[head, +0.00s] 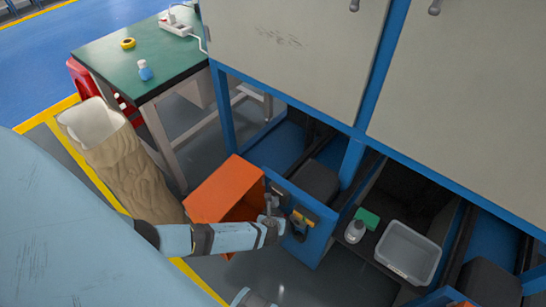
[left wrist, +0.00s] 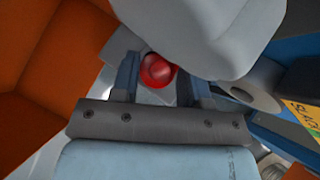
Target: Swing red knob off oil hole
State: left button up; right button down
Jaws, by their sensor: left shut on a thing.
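My left gripper (head: 271,204) reaches to the machine's blue lower front, beside an opened orange door. In the left wrist view, the red knob (left wrist: 157,71), round and glossy, sits between the two fingers of my left gripper (left wrist: 156,84), which is shut on it. A pale grey rounded part (left wrist: 195,35) lies just above the knob and covers some of the surroundings. The oil hole cannot be made out. In the head view the knob is hidden by the gripper.
The orange door (head: 222,190) stands left of the gripper. A grey bin (head: 408,252), a bottle (head: 355,231) and a green block (head: 367,218) sit on the right. A green table (head: 105,50) and a tall sack (head: 135,170) stand at left.

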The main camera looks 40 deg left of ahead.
pick_arm(q)
jog(key=n+y, duration=0.1)
jog(key=d+n+g, duration=0.1)
jog(key=shift+s+d+n+y+p, duration=0.1)
jog(key=shift+d+n+y+p, duration=0.1)
jog(key=shift+n+y+p, duration=0.15)
jog(key=shift+d+n+g+y, duration=0.25)
jog(key=shift+n+g+y, duration=0.15)
jog(key=shift+n, duration=0.3)
jog(key=shift+d+n+g+y, duration=0.3)
jog(key=shift+n+y, duration=0.15)
jog(key=shift+n, duration=0.2)
jog(key=o, duration=0.6)
jog(key=shift+c, duration=0.2)
jog(key=shift+r, duration=0.1)
